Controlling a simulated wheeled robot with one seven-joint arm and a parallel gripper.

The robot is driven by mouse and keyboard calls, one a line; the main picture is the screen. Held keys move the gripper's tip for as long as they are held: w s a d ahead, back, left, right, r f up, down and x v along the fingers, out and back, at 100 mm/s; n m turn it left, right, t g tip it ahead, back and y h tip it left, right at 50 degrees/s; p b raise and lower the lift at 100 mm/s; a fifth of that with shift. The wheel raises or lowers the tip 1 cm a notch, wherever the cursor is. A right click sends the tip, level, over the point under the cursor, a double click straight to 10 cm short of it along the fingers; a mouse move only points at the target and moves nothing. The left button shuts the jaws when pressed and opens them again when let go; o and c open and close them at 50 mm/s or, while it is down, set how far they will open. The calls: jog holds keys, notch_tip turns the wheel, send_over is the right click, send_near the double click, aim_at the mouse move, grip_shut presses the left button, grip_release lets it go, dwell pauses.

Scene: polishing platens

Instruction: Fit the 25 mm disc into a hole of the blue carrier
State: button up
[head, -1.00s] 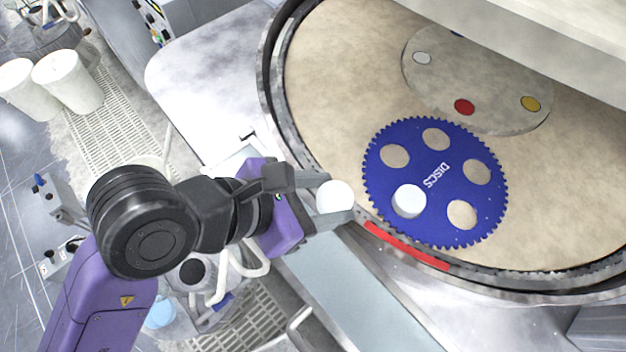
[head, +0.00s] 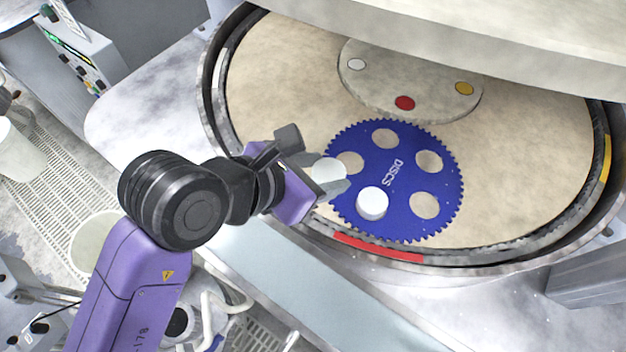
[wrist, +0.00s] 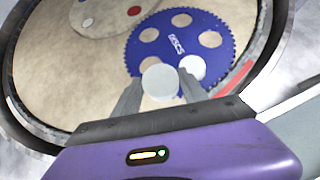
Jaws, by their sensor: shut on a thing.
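The blue carrier (head: 400,224) is a toothed round plate lettered DISCS, lying flat on the beige platen; it also shows in the wrist view (wrist: 216,60). It has several round holes. A white disc (head: 372,203) sits at its front hole, its side wall showing above the plate. The other holes look empty. My gripper (head: 330,178) is shut on a second white disc (head: 326,170), held above the carrier's left edge. In the wrist view this held disc (wrist: 160,82) lies between the fingertips and partly hides a hole behind it.
A round plate (head: 380,95) with white, red and yellow spots lies at the platen's middle. A toothed rim with a red strip (head: 378,247) runs around the platen (head: 540,150). A large pale upper plate (head: 470,35) overhangs the back. The platen right of the carrier is clear.

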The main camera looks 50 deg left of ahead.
aim_at(324, 161)
jog(key=w, duration=0.2)
jog(key=w+a, duration=0.1)
jog(key=w, duration=0.1)
jog(key=w+a, duration=0.1)
jog(key=w, duration=0.1)
jog(key=shift+w+f, duration=0.2)
jog(key=shift+w, duration=0.05)
jog(key=shift+w+a+f, duration=0.2)
jog(key=shift+w+f, duration=0.4)
jog(key=shift+f, duration=0.1)
jog(key=shift+w+a+f, duration=0.15)
jog(key=shift+w+f, duration=0.4)
jog(key=shift+f, duration=0.15)
jog(key=shift+w+f, duration=0.1)
jog(key=shift+f, duration=1.55)
jog(key=shift+f, duration=0.55)
jog(key=o, duration=1.4)
jog(key=shift+c, duration=0.2)
jog(key=shift+b+v, duration=0.45)
jog(key=shift+v, duration=3.5)
